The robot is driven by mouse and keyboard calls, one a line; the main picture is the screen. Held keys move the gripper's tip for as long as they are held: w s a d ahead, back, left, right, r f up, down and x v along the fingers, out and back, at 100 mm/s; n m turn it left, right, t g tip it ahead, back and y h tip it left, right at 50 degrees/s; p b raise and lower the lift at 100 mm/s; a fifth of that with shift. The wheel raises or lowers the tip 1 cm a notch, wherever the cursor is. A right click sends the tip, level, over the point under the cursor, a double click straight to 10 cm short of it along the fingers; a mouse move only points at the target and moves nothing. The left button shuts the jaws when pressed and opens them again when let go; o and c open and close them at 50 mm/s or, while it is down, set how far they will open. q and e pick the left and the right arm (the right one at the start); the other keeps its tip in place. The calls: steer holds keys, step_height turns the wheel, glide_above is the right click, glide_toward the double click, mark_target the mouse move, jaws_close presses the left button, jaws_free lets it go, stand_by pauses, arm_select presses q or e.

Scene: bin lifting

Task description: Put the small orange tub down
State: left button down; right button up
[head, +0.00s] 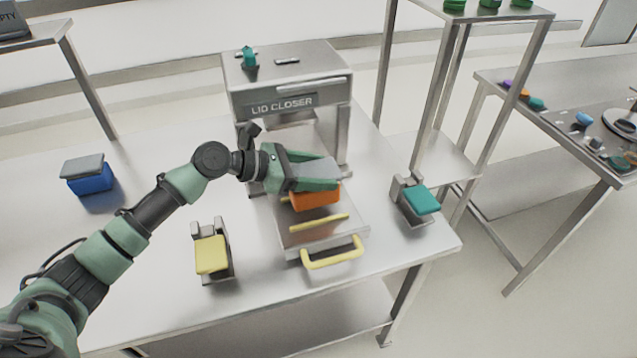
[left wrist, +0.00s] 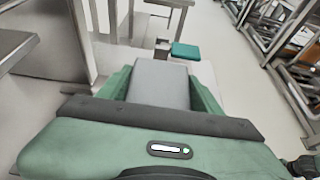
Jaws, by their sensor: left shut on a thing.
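The small orange tub (head: 316,198) with a grey lid (head: 318,171) is at the sliding tray (head: 345,234) of the lid closer (head: 290,92). My left gripper (head: 332,176) is shut on the tub, its green fingers along both sides of the lid. In the left wrist view the grey lid (left wrist: 160,86) fills the space between the fingers. The tub's underside is hidden, so I cannot tell whether it touches the tray. My right gripper is in neither view.
A blue tub with a grey lid (head: 90,178) stands at the left of the table.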

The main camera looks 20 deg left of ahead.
arm_select(q)
steer(key=shift+f, duration=1.85)
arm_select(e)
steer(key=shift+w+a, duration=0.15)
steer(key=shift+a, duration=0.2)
arm_select(q)
steer(key=shift+c, duration=1.4)
jaws_free()
steer(key=shift+f, duration=0.15)
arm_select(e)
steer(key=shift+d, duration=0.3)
arm_select(q)
steer(key=shift+s+a, duration=0.2)
steer(key=shift+a, duration=0.15)
steer(key=b+v, duration=0.2)
steer(key=v, duration=0.9)
steer(key=shift+r, duration=0.3)
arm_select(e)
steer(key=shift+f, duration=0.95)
arm_select(q)
steer(key=shift+s, duration=0.1)
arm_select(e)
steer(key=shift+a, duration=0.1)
